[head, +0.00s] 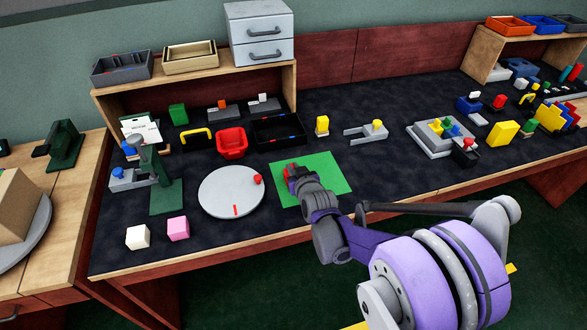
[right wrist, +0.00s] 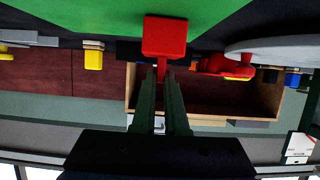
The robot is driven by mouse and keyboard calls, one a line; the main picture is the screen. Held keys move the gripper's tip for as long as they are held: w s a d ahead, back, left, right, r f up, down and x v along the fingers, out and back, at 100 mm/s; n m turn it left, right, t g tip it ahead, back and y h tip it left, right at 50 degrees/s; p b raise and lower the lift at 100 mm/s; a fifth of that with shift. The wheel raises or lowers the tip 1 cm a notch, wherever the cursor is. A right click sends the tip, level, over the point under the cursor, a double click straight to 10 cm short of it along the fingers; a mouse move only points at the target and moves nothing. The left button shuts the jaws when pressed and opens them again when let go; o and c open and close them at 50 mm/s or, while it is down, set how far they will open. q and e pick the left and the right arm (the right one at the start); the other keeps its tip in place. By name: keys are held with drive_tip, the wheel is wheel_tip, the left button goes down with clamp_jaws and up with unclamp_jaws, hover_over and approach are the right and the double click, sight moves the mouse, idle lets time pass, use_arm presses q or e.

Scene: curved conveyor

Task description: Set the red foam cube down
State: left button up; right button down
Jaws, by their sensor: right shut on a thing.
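The red foam cube (right wrist: 165,37) is at the fingertips of my right gripper (right wrist: 162,78), which is shut on it in the right wrist view. In the head view my right gripper (head: 296,176) is over the green mat (head: 325,172), and only a little red of the cube (head: 287,171) shows beside it. The green mat also fills the top of the right wrist view (right wrist: 90,15). I cannot tell whether the cube touches the mat. My left gripper is not in view.
A white disc (head: 225,195) with a small red piece (head: 257,180) lies left of the mat. A red bin (head: 232,144) and a black tray (head: 280,130) stand behind. A grey fixture (head: 365,134) is at the back right. The mat's right part is clear.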

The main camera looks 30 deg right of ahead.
drive_tip(key=shift+f, duration=0.2)
drive_tip(key=c, duration=0.9)
unclamp_jaws()
drive_tip(key=shift+c, duration=0.2)
drive_tip(key=shift+r, duration=0.2)
drive_tip(key=shift+s+r, duration=0.15)
drive_tip(key=shift+r, duration=0.05)
drive_tip(key=p+v, duration=0.2)
drive_tip(key=v, duration=0.9)
drive_tip(key=s+a+f+n+g+y, duration=0.1)
drive_tip(key=s+a+g, duration=0.3)
drive_tip(key=s, duration=0.6)
drive_tip(key=s+a+f+n+g+y, duration=0.1)
drive_tip(key=s+a+f+g, duration=0.3)
drive_tip(key=s+a, duration=0.4)
drive_tip(key=shift+s+n+y, duration=0.3)
drive_tip(key=shift+s+y, duration=0.2)
drive_tip(key=shift+s, duration=0.65)
